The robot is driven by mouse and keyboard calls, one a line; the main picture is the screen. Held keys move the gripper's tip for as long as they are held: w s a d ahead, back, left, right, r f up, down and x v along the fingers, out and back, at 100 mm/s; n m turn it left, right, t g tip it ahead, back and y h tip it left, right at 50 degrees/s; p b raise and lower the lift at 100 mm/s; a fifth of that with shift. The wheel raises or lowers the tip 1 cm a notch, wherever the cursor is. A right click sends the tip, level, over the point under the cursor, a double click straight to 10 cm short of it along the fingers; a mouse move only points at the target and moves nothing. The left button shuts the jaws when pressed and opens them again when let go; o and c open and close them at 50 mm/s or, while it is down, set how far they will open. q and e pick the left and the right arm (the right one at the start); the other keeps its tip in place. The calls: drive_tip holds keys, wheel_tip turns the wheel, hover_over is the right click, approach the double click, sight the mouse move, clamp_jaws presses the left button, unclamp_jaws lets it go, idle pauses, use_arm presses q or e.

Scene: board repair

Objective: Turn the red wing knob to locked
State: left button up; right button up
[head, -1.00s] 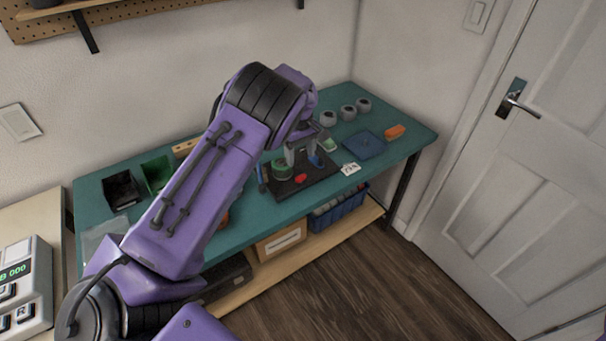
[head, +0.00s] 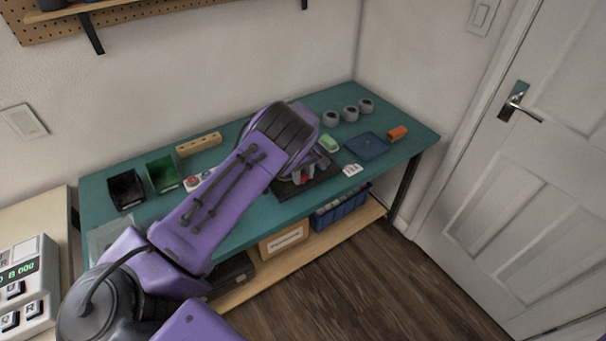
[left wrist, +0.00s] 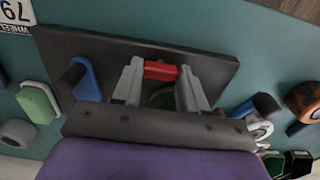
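The red wing knob (left wrist: 161,70) stands on the dark board (left wrist: 217,68), in the middle of the left wrist view. My left gripper (left wrist: 162,78) is over the board with its two grey fingers apart, one on each side of the knob. Thin gaps seem to show between fingers and knob, so I see no clear grip. In the head view my left gripper (head: 304,174) is partly hidden by my purple forearm, over the board (head: 325,185) on the teal bench. I cannot read a lock mark at the knob. My right gripper is not in view.
A blue upright part (left wrist: 86,80) stands on the board beside the fingers. A green-topped block (head: 328,143), a blue tray (head: 367,146), an orange piece (head: 397,133) and grey rolls (head: 349,113) lie around the board. Black (head: 126,190) and green (head: 162,174) bins stand at the left.

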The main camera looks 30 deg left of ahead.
use_arm(q)
drive_tip(key=shift+m, duration=0.4)
drive_tip(key=m+b, duration=0.1)
drive_tip(key=m, duration=0.7)
drive_tip(key=shift+b, duration=0.4)
drive_tip(key=m, duration=0.5)
drive_tip(key=shift+b, duration=0.3)
drive_tip(key=shift+m, duration=2.3)
